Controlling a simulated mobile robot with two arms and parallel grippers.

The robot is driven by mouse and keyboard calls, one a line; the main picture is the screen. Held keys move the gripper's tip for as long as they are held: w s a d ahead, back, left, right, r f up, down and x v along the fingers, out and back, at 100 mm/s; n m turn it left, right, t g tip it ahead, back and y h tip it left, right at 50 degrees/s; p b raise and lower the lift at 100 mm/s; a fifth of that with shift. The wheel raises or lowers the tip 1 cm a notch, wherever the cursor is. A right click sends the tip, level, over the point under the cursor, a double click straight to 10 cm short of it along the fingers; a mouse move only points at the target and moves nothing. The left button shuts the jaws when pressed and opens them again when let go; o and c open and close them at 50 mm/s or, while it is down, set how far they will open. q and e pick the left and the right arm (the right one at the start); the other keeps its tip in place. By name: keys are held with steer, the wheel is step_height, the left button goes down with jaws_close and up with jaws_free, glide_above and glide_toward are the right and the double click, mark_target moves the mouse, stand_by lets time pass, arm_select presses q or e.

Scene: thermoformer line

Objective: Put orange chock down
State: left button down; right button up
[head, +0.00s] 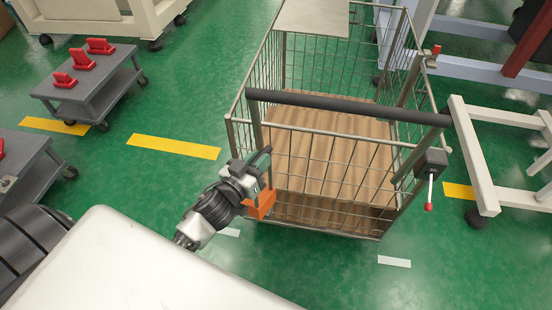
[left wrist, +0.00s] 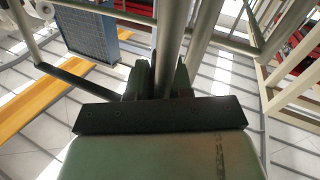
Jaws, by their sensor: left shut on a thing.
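The orange chock (head: 262,205) shows in the head view just below my left gripper (head: 262,160), beside the near left corner of the wire cage cart (head: 240,134). In the left wrist view the two dark green fingers of the gripper (left wrist: 160,82) stand on either side of a grey post, and the chock cannot be made out there. Whether the chock touches the floor is not clear. My right gripper is not in view.
The cart has a dark push bar (head: 350,106) and a wooden deck (head: 330,152). A white frame (head: 475,165) stands at right. Green floor is open left of the cart.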

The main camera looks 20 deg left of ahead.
arm_select(q)
steer(key=shift+a+f, duration=0.2)
steer(key=shift+a, duration=0.3)
step_height(320, 180, down, 4)
steer(key=shift+r+b, duration=0.1)
steer(key=shift+b, duration=0.65)
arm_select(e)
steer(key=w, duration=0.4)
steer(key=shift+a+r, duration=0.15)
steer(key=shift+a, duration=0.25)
arm_select(q)
steer(key=c, duration=1.4)
jaws_free()
steer(key=shift+f, duration=0.2)
steer(key=o, duration=0.4)
